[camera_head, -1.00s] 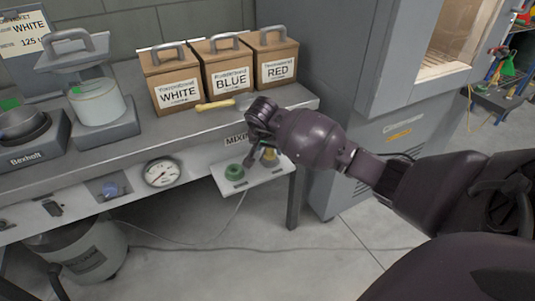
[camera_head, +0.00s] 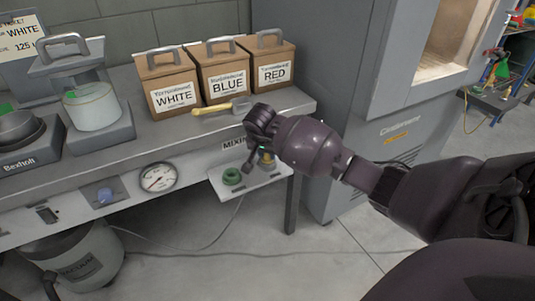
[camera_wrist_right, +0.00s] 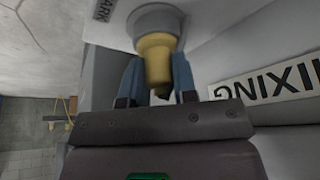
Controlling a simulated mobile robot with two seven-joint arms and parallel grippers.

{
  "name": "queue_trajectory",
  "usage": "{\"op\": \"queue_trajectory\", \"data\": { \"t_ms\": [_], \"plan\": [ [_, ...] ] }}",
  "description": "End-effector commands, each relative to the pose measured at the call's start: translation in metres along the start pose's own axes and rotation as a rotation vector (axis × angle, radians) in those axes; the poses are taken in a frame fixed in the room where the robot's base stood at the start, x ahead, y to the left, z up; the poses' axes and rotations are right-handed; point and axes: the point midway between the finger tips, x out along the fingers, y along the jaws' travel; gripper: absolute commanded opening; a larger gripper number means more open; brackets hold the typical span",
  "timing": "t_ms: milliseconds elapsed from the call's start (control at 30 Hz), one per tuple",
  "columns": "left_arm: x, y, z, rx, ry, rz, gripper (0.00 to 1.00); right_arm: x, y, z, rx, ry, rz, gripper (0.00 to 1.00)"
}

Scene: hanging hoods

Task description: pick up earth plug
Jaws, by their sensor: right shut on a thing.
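The earth plug looks to be the yellow plug (camera_head: 268,158) on the white panel marked "MIXIN…" under the bench's right end. In the right wrist view the yellow plug (camera_wrist_right: 155,55) sits between my two fingers, its upper end against a round grey collar (camera_wrist_right: 155,20) on the panel. My right gripper (camera_head: 258,161) is shut on it; in the wrist view the fingers (camera_wrist_right: 157,76) press on its two sides. I cannot tell whether the plug is seated in the collar. The wrist hides part of it in the head view. My left gripper is not in view.
A green round part (camera_head: 232,176) sits left of the plug on the panel. A thin cable (camera_head: 232,218) hangs below. Boxes marked white, blue and red (camera_head: 274,75) and a yellow-handled tool (camera_head: 212,108) are on the bench (camera_head: 155,130). A grey cabinet (camera_head: 345,125) stands right.

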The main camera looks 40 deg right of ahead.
Motion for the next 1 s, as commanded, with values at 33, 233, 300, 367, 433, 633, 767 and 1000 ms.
{"op": "queue_trajectory", "data": {
  "t_ms": [33, 233, 300, 367, 433, 633, 767, 1000],
  "plan": [
    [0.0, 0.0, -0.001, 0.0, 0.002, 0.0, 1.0, -0.002, 0.0, -0.001, 0.0, 0.002, -0.001, 0.02],
    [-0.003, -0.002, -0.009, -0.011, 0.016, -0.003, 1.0, -0.026, -0.001, -0.013, 0.001, 0.008, -0.006, 0.01],
    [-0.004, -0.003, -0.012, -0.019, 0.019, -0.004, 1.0, -0.041, -0.001, -0.019, 0.003, 0.01, -0.008, 0.01],
    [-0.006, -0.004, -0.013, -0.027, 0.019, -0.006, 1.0, -0.055, -0.001, -0.026, 0.003, 0.011, -0.009, 0.01],
    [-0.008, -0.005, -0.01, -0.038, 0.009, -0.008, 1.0, -0.073, -0.001, -0.033, 0.004, 0.012, -0.009, 0.01],
    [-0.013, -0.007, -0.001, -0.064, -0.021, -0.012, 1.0, -0.121, 0.0, -0.052, 0.003, 0.01, -0.008, 0.01],
    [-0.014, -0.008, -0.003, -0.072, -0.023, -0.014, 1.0, -0.146, 0.0, -0.062, 0.002, 0.008, -0.006, 0.01],
    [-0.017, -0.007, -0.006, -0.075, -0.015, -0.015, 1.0, -0.176, -0.001, -0.073, 0.001, 0.003, -0.004, 0.01]
  ]
}}
